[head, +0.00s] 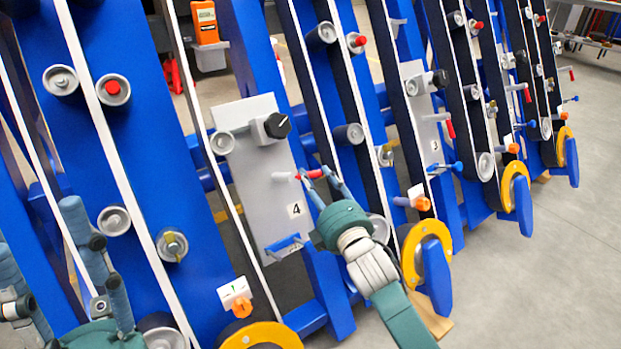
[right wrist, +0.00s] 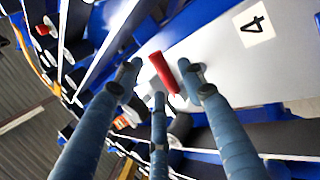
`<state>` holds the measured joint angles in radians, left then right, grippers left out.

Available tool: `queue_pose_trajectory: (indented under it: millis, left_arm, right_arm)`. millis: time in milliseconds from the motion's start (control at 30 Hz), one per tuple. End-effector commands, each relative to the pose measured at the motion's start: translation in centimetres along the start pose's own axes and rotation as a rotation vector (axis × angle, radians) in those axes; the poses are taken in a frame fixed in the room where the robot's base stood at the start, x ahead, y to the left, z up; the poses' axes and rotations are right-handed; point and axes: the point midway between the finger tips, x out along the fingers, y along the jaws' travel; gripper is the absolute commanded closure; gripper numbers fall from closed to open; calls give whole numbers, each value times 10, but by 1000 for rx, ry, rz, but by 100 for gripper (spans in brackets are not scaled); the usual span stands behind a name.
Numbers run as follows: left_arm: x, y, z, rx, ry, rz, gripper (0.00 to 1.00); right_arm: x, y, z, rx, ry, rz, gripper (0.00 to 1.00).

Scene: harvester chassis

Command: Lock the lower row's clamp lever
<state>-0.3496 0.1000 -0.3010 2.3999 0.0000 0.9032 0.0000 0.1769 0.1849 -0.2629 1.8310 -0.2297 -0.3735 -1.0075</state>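The clamp lever with a red handle (head: 309,174) sticks out of the grey panel marked 4 (head: 262,185). In the right wrist view the red handle (right wrist: 163,72) lies ahead of my fingers, between the two outer fingertips. My right gripper (head: 325,184) has its fingers spread, with the tips close to the handle; I cannot tell whether they touch it. My left gripper (head: 40,230) is at the lower left, fingers apart and empty, away from the panel. The lever's base is small and hard to make out.
A black knob (head: 277,125) sits higher on the panel, and a blue handle (head: 284,244) sits at its bottom. Grey rollers (head: 115,220) and belts line the blue frames. Yellow-rimmed wheels (head: 427,250) stand low on the right. Open floor (head: 540,270) lies at the right.

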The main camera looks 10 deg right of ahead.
Motion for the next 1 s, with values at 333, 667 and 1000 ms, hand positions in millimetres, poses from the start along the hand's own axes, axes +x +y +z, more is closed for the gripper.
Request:
queue_pose_trajectory:
  millis: [333, 667, 1000]
  left_arm:
    - [-13, 0, 3, 1, -3, 0, 58]
    - [-12, 0, 3, 0, -4, 0, 58]
    - [-12, 0, 4, 0, -5, 0, 58]
  right_arm:
    - [35, -1, 0, 0, 0, -1, 60]
    - [36, 0, 0, 1, 0, -1, 72]
    - [36, 0, 0, 1, 0, -1, 100]
